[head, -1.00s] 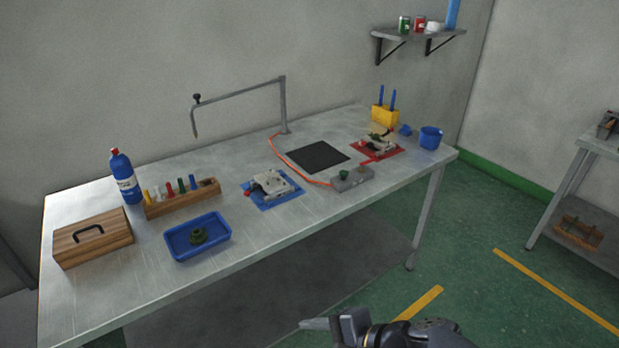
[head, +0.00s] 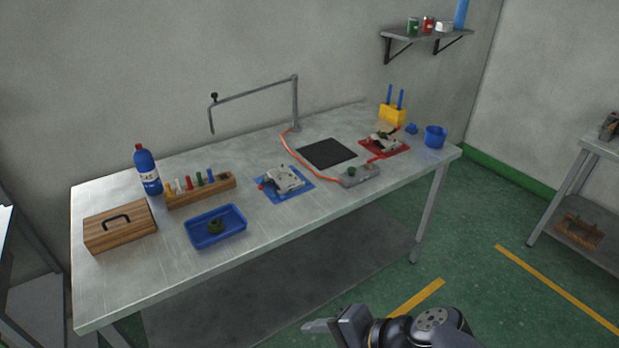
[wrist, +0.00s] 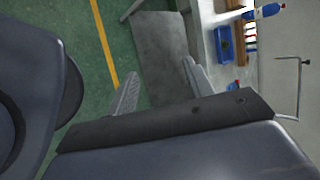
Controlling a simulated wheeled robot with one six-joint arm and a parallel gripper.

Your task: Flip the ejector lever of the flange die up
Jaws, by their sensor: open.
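Two small metal dies sit on the table. One die (head: 283,180) lies on a blue mat (head: 302,191) near the middle, with a red knob at its left side. The other die (head: 385,141) lies on a red mat (head: 369,150) at the right, with dark and tan parts on top. I cannot tell which is the flange die, nor how its ejector lever stands. My gripper (head: 322,326) is low in front of the table, well apart from both dies. In the wrist view my gripper (wrist: 160,86) has its fingers spread, with nothing between them.
The metal table (head: 135,285) also bears a wooden box (head: 120,232), a blue tray (head: 190,232) with a green part, a tool rack (head: 205,194), a blue bottle (head: 147,170), a dark pad (head: 326,153), a grey control box (head: 360,178) and a thin arm frame (head: 255,88). Floor before the table is clear.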

